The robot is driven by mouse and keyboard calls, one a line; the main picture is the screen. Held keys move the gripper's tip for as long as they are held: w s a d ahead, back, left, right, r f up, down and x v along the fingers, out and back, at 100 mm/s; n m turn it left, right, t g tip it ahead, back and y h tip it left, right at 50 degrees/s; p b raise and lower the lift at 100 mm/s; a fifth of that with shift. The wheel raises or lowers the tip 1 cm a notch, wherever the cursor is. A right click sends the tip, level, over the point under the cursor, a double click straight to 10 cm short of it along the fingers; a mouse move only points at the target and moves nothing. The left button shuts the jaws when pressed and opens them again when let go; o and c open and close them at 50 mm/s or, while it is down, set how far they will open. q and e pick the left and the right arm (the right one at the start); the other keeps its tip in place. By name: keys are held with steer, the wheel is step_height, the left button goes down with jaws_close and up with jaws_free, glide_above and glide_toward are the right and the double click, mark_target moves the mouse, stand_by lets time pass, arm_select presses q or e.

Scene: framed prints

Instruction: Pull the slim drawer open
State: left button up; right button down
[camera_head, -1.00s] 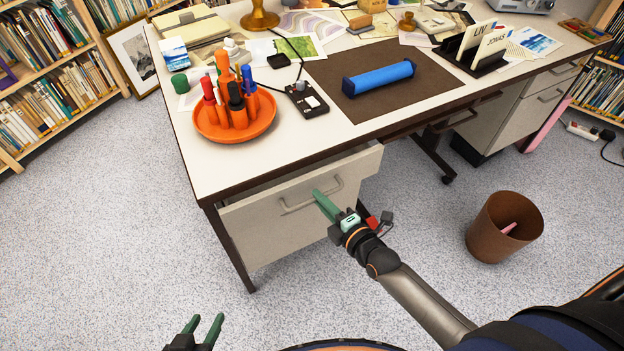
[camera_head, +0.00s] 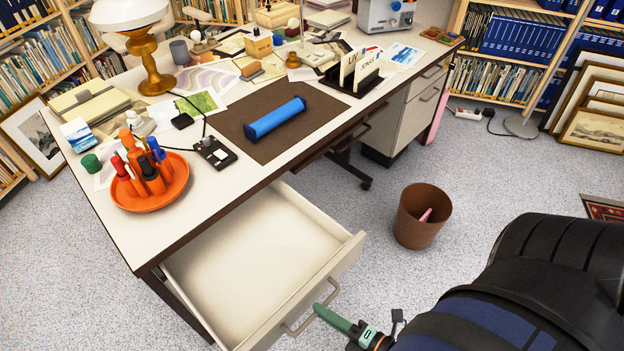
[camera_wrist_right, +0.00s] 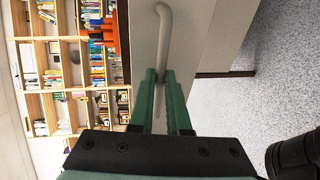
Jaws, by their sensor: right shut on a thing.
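The off-white drawer (camera_head: 243,262) under the left end of the desk is pulled far out in the head view. Its inside is bare where it shows. Its grey bar handle (camera_head: 309,320) is on the front panel, and it also shows in the wrist view (camera_wrist_right: 163,25). My right gripper (camera_head: 324,313), with green fingers, is shut on this handle. In the wrist view its fingers (camera_wrist_right: 160,80) lie on both sides of the bar. My left gripper is out of view.
The desk (camera_head: 122,212) holds an orange pen tray (camera_head: 152,203), a blue roll (camera_head: 275,117) and a lamp (camera_head: 150,70). A brown waste bin (camera_head: 422,217) stands on the floor to the right of the drawer. Open carpet lies between bin and drawer.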

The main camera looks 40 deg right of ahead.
steer(key=shift+s, duration=0.3)
steer(key=shift+d, duration=0.1)
steer(key=c, duration=0.9)
jaws_free()
steer(key=v, duration=1.2)
steer(key=shift+s, duration=0.3)
